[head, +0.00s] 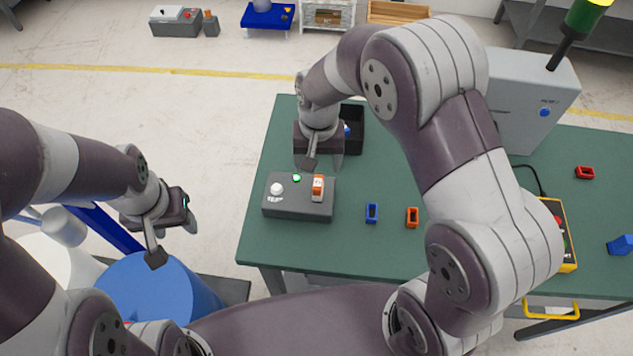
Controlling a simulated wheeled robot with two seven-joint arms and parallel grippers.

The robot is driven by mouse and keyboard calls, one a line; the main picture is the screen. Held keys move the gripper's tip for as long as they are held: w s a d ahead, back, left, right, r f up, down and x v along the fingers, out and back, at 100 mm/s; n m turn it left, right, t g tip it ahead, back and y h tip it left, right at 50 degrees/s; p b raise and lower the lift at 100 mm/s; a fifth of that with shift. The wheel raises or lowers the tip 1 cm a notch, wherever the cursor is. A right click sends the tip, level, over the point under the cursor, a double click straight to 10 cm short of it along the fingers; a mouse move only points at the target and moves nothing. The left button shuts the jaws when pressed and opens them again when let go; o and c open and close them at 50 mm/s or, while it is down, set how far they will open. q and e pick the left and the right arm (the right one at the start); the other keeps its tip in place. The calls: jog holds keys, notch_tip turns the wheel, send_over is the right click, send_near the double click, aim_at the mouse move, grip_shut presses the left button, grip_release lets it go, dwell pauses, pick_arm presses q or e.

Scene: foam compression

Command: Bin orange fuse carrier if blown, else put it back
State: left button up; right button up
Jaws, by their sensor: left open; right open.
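An orange fuse carrier (318,183) with a pale front stands upright at the right end of a dark grey box (298,208) on the green table. I cannot tell how deep it sits. The box also bears a green lamp (296,177), which looks lit, and a white round knob (277,188). My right gripper (322,165) is open and empty, just behind and above the carrier, apart from it. My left gripper (174,241) is open and empty, off the table's left side above a blue drum (155,292). A black bin (353,143) stands behind the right gripper, partly hidden, with something blue inside.
On the table (390,255) lie a small blue frame (372,213), a small orange frame (412,217) and a red one (585,173). A yellow-edged device (566,240), a blue block (621,245) and a grey cabinet (525,105) are at the right. My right arm hides the middle.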

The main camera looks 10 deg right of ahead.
aim_at(318, 182)
jog(key=shift+w+r+m, duration=0.3)
jog(key=shift+r+m, duration=0.05)
jog(key=shift+m, duration=0.15)
jog(key=shift+s+d, duration=0.1)
jog(key=shift+s, duration=0.15)
jog(key=shift+w, duration=0.1)
notch_tip(318, 182, down, 8)
jog(key=b, duration=0.6)
jog(key=shift+f+b, duration=0.35)
jog(key=shift+f, duration=0.15)
jog(key=shift+p, duration=0.45)
jog(key=shift+c, duration=0.3)
